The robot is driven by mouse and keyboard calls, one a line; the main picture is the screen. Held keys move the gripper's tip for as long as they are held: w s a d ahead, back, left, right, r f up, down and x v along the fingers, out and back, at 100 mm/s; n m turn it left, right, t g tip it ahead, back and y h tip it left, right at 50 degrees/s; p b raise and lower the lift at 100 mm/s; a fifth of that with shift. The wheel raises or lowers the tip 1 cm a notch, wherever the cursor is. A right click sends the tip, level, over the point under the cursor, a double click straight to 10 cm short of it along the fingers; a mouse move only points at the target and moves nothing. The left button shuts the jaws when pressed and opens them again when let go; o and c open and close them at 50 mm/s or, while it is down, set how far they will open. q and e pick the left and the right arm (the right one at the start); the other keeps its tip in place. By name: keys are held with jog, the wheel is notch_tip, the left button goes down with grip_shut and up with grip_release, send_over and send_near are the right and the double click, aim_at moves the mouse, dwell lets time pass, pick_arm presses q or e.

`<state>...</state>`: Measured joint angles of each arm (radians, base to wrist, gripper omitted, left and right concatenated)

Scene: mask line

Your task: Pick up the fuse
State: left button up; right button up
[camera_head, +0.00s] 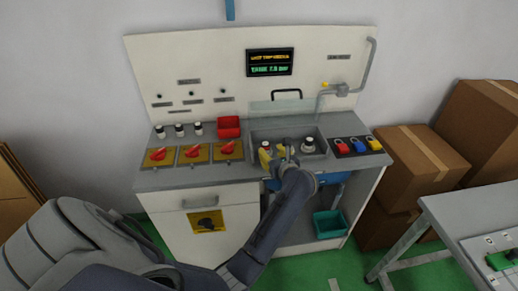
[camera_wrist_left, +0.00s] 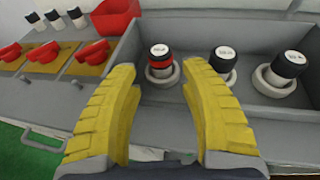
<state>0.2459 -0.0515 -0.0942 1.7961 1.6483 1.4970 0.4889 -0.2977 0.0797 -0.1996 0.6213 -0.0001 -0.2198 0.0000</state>
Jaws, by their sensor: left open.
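In the left wrist view a fuse-like cylinder with a red band and a white-labelled top (camera_wrist_left: 160,62) stands upright in a pale ring in a grey recess. Two similar cylinders, a black-and-white one (camera_wrist_left: 223,61) and another (camera_wrist_left: 287,66), stand to its right in the same recess. My left gripper (camera_wrist_left: 161,76) is open, its two yellow fingers either side of the red-banded cylinder in the picture, with nothing held. Contact cannot be told. In the head view my left gripper (camera_head: 269,155) is over the front of the recess and partly hides the cylinders. My right gripper is out of view.
Red rotary switches (camera_head: 192,151) on yellow plates and a red bin (camera_head: 229,127) lie left of the recess. Coloured padlocks (camera_head: 357,146) lie to its right. A clear panel (camera_head: 282,106) stands behind it. A teal bin (camera_head: 328,224) sits below, and cardboard boxes (camera_head: 424,160) stand right.

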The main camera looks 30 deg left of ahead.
aim_at(267, 148)
pick_arm(q)
jog(key=shift+x, duration=3.5)
grip_shut()
